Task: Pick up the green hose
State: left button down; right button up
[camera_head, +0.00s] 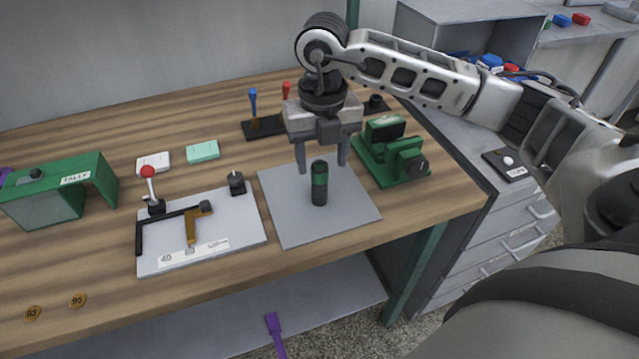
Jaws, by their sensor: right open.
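My right gripper (321,167) reaches in from the right and points down. Its two fingers are apart, one to each side of the cylinder's top in the picture. Whether they are level with it or short of it in depth, I cannot tell. Nothing is held. My left gripper is not in view.
A green machine (393,155) stands right of the mat. A white board (230,237) with a red-knobbed lever lies to the left, a green housing (90,180) at far left. Blue and red handles (253,105) stand behind. A drawer cabinet (505,240) is at right.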

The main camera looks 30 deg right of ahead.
aim_at(320, 183)
jog(key=shift+a+f+p, duration=0.15)
jog(key=shift+f+p, duration=0.1)
jog(key=shift+f, duration=1.3)
jog(key=shift+a+f+p, duration=0.1)
jog(key=shift+f+p, duration=0.1)
jog(key=shift+f, duration=1.35)
jog(key=shift+c, duration=0.3)
jog(key=c, duration=1)
